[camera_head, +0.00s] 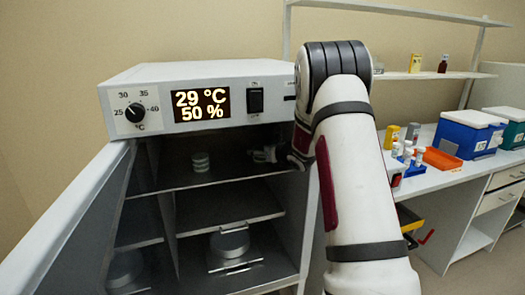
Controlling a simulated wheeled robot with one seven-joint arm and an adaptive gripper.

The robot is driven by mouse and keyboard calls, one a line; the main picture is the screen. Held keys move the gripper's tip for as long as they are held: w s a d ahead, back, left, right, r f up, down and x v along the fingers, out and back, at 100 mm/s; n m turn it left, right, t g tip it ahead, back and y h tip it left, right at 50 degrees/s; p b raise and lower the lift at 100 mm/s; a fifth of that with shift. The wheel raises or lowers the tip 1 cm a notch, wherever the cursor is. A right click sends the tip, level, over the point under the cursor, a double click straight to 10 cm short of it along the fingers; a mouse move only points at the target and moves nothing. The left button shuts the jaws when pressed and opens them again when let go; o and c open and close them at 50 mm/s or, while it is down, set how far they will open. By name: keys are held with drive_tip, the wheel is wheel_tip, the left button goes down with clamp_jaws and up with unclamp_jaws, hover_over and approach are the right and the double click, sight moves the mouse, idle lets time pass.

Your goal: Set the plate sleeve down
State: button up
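The plate sleeve, seen as a small pale stack of round plates (201,162), stands upright on the upper shelf (190,180) inside the open incubator. My gripper (254,154) is inside the same upper compartment, to the right of the stack, with a visible gap between them. The gripper is small and dim in this view, and I cannot make out whether its fingers are apart. My wrist is partly hidden by the incubator's right side and my own arm.
The incubator (215,78) has its door (70,225) swung open at the left. A round metal item (230,242) sits on a lower level. At the right, a bench holds a blue box (466,138), an orange tray (441,158) and small bottles.

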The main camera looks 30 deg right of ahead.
drive_tip(key=shift+r, duration=0.15)
drive_tip(key=shift+s+r, duration=0.15)
drive_tip(key=shift+s, duration=0.15)
drive_tip(key=d+v, duration=0.1)
drive_tip(key=v, duration=1)
drive_tip(key=shift+s+a, duration=0.2)
drive_tip(key=shift+a, duration=0.3)
